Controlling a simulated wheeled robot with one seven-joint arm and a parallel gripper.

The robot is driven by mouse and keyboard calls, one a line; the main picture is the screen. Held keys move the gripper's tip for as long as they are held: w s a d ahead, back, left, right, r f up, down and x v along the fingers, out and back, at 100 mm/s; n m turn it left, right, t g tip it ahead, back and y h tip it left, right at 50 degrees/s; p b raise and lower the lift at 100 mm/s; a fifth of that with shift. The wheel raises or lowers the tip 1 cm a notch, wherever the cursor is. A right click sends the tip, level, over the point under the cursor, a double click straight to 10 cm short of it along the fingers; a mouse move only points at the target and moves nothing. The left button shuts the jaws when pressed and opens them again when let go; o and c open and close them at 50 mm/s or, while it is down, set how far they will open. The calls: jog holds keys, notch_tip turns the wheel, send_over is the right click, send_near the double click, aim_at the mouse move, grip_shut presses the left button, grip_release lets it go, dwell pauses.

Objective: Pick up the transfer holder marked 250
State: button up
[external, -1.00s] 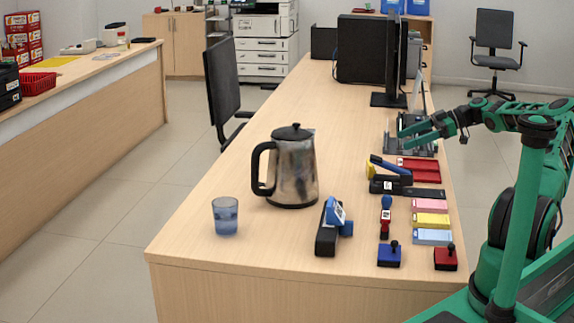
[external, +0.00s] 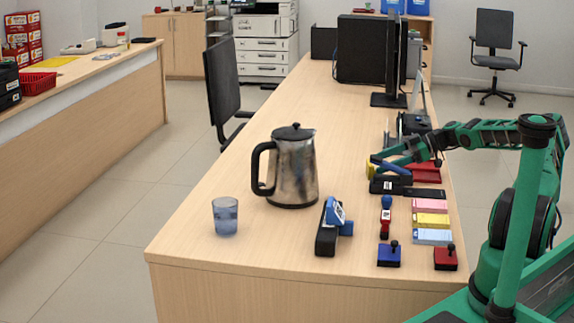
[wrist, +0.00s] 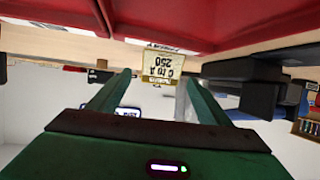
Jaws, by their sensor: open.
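A cream label reading 250 (wrist: 163,66) shows upside down in the wrist view, ahead of and between my fingertips. In the external view the red holders (external: 427,175) lie at the counter's right edge, partly behind my arm. My gripper (wrist: 158,80) is open, with nothing between its fingers. In the external view my gripper (external: 388,157) is low over the counter, by the blue-topped stapler (external: 396,170).
Colored pads (external: 430,220), a red-handled stamp (external: 385,218) and ink stamps (external: 389,255) stand nearer the front. A kettle (external: 294,170) and glass (external: 225,216) are to the left. Monitors (external: 375,50) stand behind.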

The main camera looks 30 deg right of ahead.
jog(key=shift+x, duration=1)
jog(key=c, duration=1.1)
jog(key=shift+c, duration=0.2)
